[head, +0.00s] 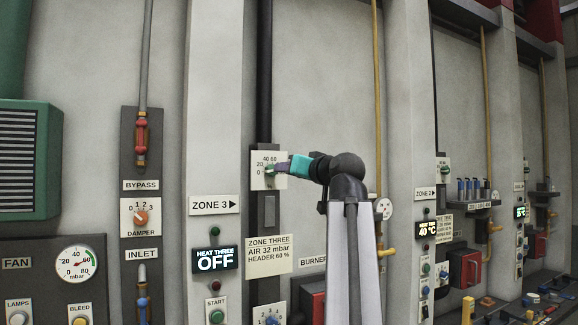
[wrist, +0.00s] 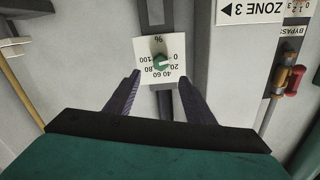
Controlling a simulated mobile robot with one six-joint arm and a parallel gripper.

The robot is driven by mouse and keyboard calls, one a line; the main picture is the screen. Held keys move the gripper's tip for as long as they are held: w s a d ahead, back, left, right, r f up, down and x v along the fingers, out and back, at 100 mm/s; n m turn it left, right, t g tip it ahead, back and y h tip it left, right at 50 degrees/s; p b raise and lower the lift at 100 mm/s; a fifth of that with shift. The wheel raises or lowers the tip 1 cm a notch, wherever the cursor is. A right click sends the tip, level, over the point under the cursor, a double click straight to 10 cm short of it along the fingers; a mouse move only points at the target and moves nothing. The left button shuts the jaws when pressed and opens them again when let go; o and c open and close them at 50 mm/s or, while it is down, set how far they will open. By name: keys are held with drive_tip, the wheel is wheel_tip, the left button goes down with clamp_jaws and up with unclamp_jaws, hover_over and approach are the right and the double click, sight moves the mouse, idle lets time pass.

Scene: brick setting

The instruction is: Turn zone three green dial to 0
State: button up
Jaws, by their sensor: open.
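The zone three green dial (wrist: 160,61) sits on a white scale plate marked 0 to 100 %, seen upside down in the wrist view. Its pale pointer mark seems to face the 0 to 20 side; the exact reading is too small to tell. In the head view the dial (head: 269,170) is partly covered by my gripper (head: 279,169), which reaches in from the right. In the wrist view my gripper (wrist: 159,78) is open, its two dark fingers apart on either side of the plate's lower part. The fingers do not visibly touch the dial.
A ZONE 3 sign (head: 213,205) and a HEAT THREE OFF display (head: 215,260) are on the pillar to the left. A zone three label (head: 269,255) is below the dial. An orange damper dial (head: 141,217) is farther left. A dark vertical conduit (head: 265,70) runs above the plate.

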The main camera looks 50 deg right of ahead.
drive_tip(key=shift+p+v, duration=0.65)
drive_tip(key=shift+v, duration=0.25)
